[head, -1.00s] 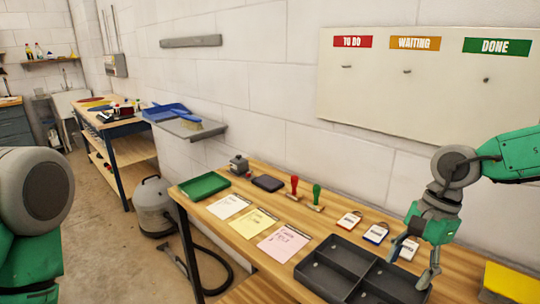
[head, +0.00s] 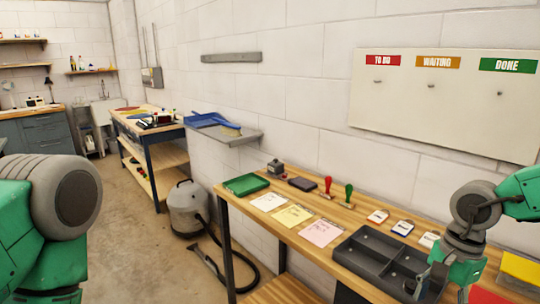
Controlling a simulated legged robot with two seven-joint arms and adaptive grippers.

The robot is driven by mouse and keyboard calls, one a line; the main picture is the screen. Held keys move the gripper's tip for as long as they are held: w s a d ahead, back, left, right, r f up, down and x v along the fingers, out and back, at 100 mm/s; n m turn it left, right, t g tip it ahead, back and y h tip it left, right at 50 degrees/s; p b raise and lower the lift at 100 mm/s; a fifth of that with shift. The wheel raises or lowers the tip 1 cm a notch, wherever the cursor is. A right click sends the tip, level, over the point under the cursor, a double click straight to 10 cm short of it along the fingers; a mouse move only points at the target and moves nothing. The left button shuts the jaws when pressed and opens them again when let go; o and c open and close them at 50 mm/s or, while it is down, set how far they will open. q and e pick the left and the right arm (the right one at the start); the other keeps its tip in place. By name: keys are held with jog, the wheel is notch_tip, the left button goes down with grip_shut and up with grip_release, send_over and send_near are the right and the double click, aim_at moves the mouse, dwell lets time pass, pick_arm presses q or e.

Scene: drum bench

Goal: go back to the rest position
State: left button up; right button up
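My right gripper (head: 438,288) hangs in the lower right of the head view, over the front right part of the dark compartment tray (head: 358,262). Its fingers look spread, with nothing seen between them; its lower part is near the picture's bottom edge. My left arm shows at the left edge, but its gripper is out of view.
The wooden bench (head: 284,236) holds a green tray (head: 246,184), paper sheets, a red stamp (head: 327,187), a green stamp (head: 348,196) and small tags. A yellow item (head: 522,268) lies at right. A vacuum (head: 188,207) stands on the floor left of the bench. A board (head: 440,105) hangs behind.

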jog(key=s+d+f+n+t+h, duration=0.2)
jog(key=s+f+n+h, duration=0.15)
jog(key=f, duration=0.45)
jog(key=s+d+f+n+t+h, duration=0.15)
jog(key=s+f+n, duration=0.3)
jog(key=f, duration=0.45)
jog(key=s+a+f+n+g+y, duration=0.1)
jog(key=s+a+f+n+y, duration=0.2)
jog(key=s, duration=0.5)
jog(key=s+a+f+n+g, duration=0.1)
jog(key=s+a+f+n, duration=0.2)
jog(key=s, duration=0.6)
pick_arm(q)
notch_tip(320, 180, down, 8)
jog(key=a+b, duration=0.1)
jog(key=b, duration=0.6)
jog(key=shift+w+a+b, duration=0.15)
jog(key=shift+w+b, duration=0.05)
jog(key=shift+b, duration=0.2)
pick_arm(e)
notch_tip(320, 180, down, 7)
jog(key=w+a, duration=0.2)
jog(key=shift+w+a, duration=0.15)
jog(key=shift+w, duration=0.05)
pick_arm(q)
jog(key=shift+f, duration=0.1)
pick_arm(e)
jog(key=shift+r, duration=0.15)
